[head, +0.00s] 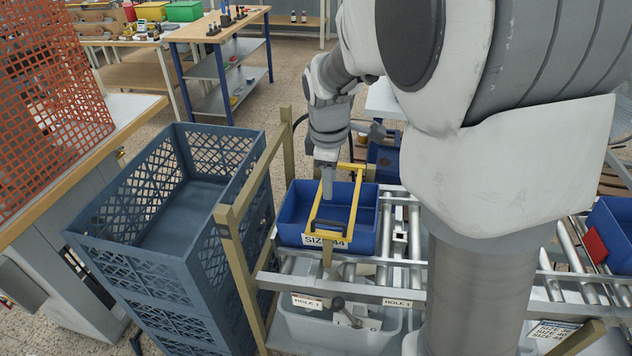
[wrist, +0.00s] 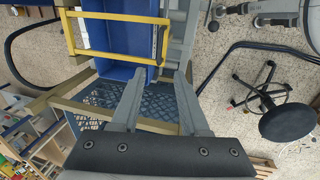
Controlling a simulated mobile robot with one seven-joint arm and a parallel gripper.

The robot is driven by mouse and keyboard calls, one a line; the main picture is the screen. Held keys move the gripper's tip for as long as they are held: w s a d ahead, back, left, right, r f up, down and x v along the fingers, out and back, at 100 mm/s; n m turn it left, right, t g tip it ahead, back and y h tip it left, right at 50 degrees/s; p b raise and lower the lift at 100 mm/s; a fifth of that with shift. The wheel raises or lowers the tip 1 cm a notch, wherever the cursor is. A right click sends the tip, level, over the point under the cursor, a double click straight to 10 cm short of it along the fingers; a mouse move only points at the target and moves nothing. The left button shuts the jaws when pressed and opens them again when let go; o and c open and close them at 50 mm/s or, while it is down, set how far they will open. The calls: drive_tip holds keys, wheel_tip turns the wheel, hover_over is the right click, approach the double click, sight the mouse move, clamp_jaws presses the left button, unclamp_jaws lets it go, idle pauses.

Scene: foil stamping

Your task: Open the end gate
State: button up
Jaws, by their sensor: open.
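A yellow rectangular frame, which looks like the end gate (head: 355,203), stands over a blue bin (head: 366,236) labelled "SIZE 44" on the roller rack. In the wrist view the yellow frame (wrist: 115,16) fills the upper left, with the blue bin (wrist: 115,70) behind it. My gripper (head: 327,194) is at the frame in the head view, pointing down. In the wrist view my gripper (wrist: 160,74) has its two fingers apart with nothing between them. The fingertips lie close to the frame's near right corner; contact cannot be told.
A tall grey-blue crate stack (head: 95,238) stands left of the rack, behind a wooden post (head: 230,245). A grey tub (head: 300,322) sits under the rack. Rollers (head: 400,222) run right of the bin. A black stool (wrist: 287,122) stands on the floor.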

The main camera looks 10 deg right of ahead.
sight(330, 223)
drive_tip(key=w+f, duration=0.1)
drive_tip(key=f, duration=0.8)
drive_tip(key=w+d+f, duration=0.1)
drive_tip(key=f, duration=0.4)
drive_tip(key=shift+w+b, duration=0.35)
clamp_jaws()
idle(0.6)
